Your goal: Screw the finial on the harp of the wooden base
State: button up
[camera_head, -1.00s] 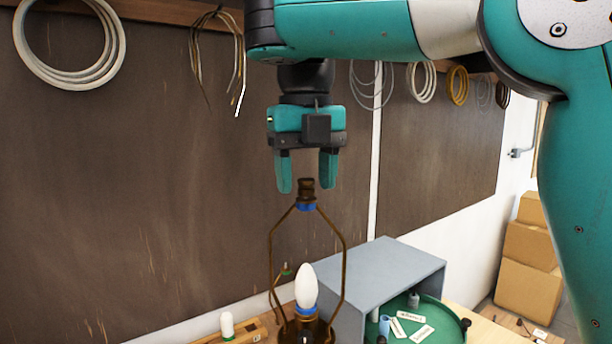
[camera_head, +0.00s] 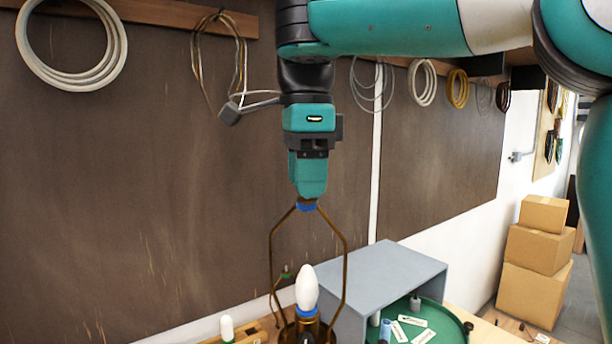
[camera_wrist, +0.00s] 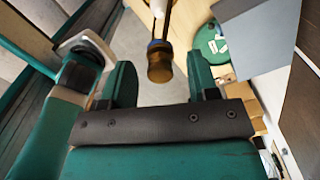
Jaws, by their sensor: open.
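The harp (camera_head: 344,262) is a thin bronze frame rising around a white bulb (camera_head: 306,288) on the lamp. A blue band (camera_head: 306,206) marks its top. The finial (camera_wrist: 160,65) is a dark bronze knob at the harp's top, seen in the wrist view between my fingers, with gaps on both sides. In the head view my finger hides it. My gripper (camera_head: 308,190) points down over the harp top, seen edge-on. In the wrist view my gripper (camera_wrist: 160,72) is open, one finger on each side of the finial. The lamp's base is mostly out of view.
A grey open-fronted box (camera_head: 385,270) stands right of the harp, with a green round tray (camera_head: 455,328) holding small parts. Another white bulb (camera_head: 227,328) stands at lower left. Wire coils (camera_head: 72,45) hang on the wall behind. Cardboard boxes (camera_head: 535,255) are stacked at right.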

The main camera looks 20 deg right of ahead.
jog(key=c, duration=1)
jog(key=m, duration=0.4)
jog(key=shift+m, duration=0.4)
jog(key=m, duration=0.3)
jog(key=shift+m, duration=0.3)
jog(key=o, duration=1)
jog(key=shift+p, duration=0.3)
notch_tip(320, 180, up, 8)
jog(key=p, duration=0.7)
jog(key=shift+f, duration=0.2)
jog(key=shift+f, duration=0.1)
